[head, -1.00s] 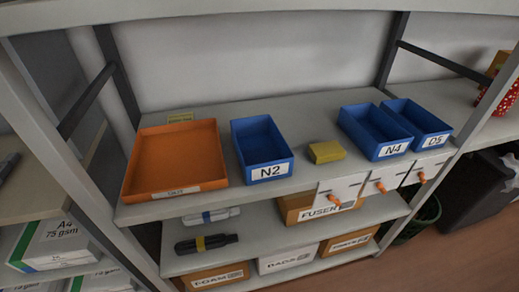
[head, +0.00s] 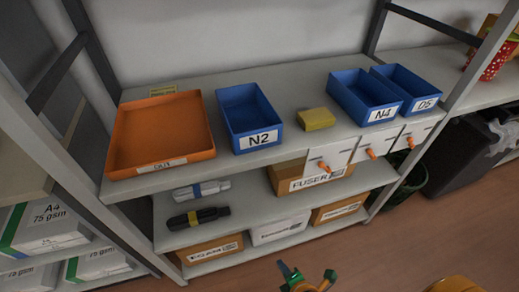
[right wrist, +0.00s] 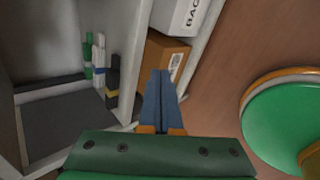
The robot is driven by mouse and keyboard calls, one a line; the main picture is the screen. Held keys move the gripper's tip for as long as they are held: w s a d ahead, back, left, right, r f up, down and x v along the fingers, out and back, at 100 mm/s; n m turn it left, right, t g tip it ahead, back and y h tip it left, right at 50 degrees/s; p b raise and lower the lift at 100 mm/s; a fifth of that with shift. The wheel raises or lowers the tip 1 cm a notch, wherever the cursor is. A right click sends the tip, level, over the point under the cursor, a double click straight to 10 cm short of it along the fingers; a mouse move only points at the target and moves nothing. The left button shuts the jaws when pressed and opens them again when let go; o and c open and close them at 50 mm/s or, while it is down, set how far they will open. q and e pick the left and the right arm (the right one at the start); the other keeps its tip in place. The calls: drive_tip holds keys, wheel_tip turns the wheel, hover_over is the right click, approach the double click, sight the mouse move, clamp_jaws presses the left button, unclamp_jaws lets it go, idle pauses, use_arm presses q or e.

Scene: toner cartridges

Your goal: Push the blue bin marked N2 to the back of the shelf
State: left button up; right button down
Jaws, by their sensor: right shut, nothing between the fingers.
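The blue bin marked N2 (head: 250,119) stands on the upper shelf board (head: 285,92), between the orange tray and a yellow block. It looks empty, its label faces me, and its front is near the shelf's front edge, with bare board behind it. My right gripper (head: 290,272) shows small at the bottom of the head view, in front of and below the shelf, well apart from the bin. In the right wrist view its blue fingers (right wrist: 160,85) are together with nothing between them. My left gripper is not in view.
The orange tray (head: 161,134) is left of N2, the yellow block (head: 316,119) right. Blue bins N4 (head: 364,97) and D5 (head: 405,90) stand further right. White tags with orange hooks (head: 371,152) hang on the front edge. Cartons and cartridges fill the lower board.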

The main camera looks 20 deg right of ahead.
drive_tip(key=w+r+n+t, duration=0.4)
drive_tip(key=w+r+n, duration=0.15)
drive_tip(key=r, duration=0.35)
drive_tip(key=n+t+b, duration=0.1)
drive_tip(key=n+t, duration=0.4)
drive_tip(key=n, duration=0.6)
approach(259, 145)
drive_tip(key=s, duration=0.7)
drive_tip(key=shift+m+h, duration=0.25)
drive_tip(key=shift+h, duration=0.05)
drive_tip(key=w+p, duration=0.4)
drive_tip(key=w, duration=0.8)
drive_tip(key=shift+w+a+r, duration=0.1)
drive_tip(key=shift+w, duration=0.2)
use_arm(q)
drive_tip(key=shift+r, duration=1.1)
use_arm(e)
drive_tip(key=shift+w, duration=0.65)
